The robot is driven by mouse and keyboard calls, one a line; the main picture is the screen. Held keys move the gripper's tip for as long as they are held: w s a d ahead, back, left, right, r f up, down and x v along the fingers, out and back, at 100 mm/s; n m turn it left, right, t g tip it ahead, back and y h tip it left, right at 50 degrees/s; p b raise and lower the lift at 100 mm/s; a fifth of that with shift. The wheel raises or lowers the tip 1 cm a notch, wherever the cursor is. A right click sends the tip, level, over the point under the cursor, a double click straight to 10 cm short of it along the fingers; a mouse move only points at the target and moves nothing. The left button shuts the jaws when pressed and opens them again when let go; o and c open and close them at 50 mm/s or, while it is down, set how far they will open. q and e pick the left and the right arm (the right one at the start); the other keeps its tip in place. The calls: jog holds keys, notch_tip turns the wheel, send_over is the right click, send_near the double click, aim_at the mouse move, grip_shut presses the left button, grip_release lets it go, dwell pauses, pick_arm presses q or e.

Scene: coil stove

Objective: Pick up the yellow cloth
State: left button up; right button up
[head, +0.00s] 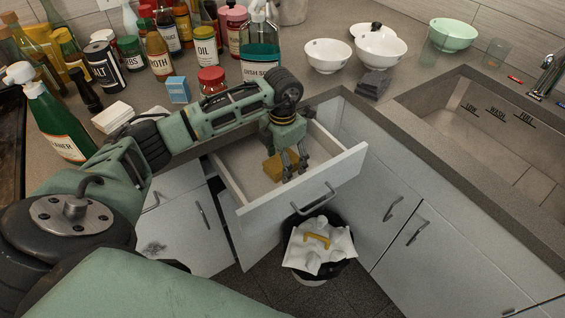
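A folded yellow cloth (271,168) lies in the open drawer (233,189), near its front panel. My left gripper (295,174) reaches down into the drawer at the right part of the cloth. Its two fingers point downward and stand apart, so it looks open. One finger overlaps the cloth in the picture; I cannot tell whether it touches it. The fingers partly hide the cloth's right side. My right gripper is not in view.
A bin (293,262) with white paper and a yellow scrap stands below the drawer front. Bottles and jars crowd the counter at the back left, with a green spray bottle (58,125) near my arm. Bowls (328,56) and a sink (480,125) are to the right.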

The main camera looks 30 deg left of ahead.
pick_arm(q)
jog(key=shift+f, duration=0.2)
jog(key=c, duration=1.2)
notch_tip(320, 180, up, 10)
jog(key=shift+r+b, duration=0.1)
jog(key=shift+b, duration=0.45)
